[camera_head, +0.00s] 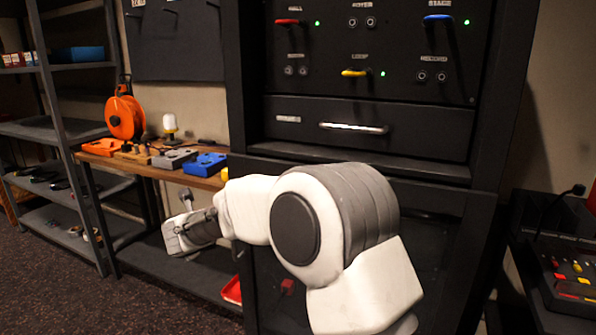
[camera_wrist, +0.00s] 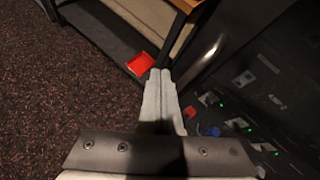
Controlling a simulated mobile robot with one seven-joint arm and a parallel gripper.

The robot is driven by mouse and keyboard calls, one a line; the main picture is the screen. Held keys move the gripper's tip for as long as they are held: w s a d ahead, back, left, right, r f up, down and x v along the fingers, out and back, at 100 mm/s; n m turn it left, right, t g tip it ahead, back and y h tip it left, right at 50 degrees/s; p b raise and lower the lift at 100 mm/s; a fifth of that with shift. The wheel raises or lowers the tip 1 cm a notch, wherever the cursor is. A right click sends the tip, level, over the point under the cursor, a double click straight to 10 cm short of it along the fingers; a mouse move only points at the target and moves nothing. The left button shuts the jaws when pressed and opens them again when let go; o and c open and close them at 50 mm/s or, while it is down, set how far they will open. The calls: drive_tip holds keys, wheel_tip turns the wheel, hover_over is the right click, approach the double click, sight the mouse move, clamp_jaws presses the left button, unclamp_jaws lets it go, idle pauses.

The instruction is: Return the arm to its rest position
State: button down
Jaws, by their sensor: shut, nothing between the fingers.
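My white and grey arm (camera_head: 365,275) is bent in front of the dark rack in the head view, with its forearm reaching left. My gripper (camera_head: 172,243) is at the far end, in front of the wooden bench and low shelf, and looks small there. In the wrist view my gripper (camera_wrist: 160,72) has its two pale fingers together, with nothing between them. The fingers point past the bench and rack, over the dark floor.
The dark rack (camera_head: 490,95) carries red, blue and yellow handles and a drawer (camera_head: 375,128). The wooden bench (camera_head: 150,165) holds pedals and an orange cable reel (camera_head: 125,115). A red tray (camera_wrist: 141,64) lies low near the fingers. Speckled floor (camera_wrist: 60,110) is open at left.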

drive_tip(key=s+d+r+n+t+y, duration=0.1)
drive_tip(key=d+r+n+y, duration=0.15)
drive_tip(key=r+n, duration=0.3)
drive_tip(key=s+d+r+n+y, duration=0.1)
drive_tip(key=s+d+r+n, duration=0.15)
drive_tip(key=r+n, duration=0.35)
drive_tip(key=s+d+r+n+g+y, duration=0.1)
drive_tip(key=s+d+r+n+y, duration=0.1)
drive_tip(key=s+d+r+n, duration=0.35)
drive_tip(key=s+d+f+n+g+h, duration=0.2)
drive_tip(key=s+d+f+n, duration=0.25)
drive_tip(key=s+d, duration=0.45)
drive_tip(key=s+d+f+n+g+h, duration=0.25)
drive_tip(key=s+d+n, duration=0.35)
drive_tip(key=s+d, duration=0.3)
drive_tip(key=s+d+f+n+g+h, duration=0.2)
drive_tip(key=s+d+f+n, duration=0.25)
drive_tip(key=s+d, duration=0.45)
wheel_tip(320, 180, up, 19)
drive_tip(key=s+a+p, duration=0.1)
drive_tip(key=p, duration=1.7)
drive_tip(key=shift+a, duration=0.15)
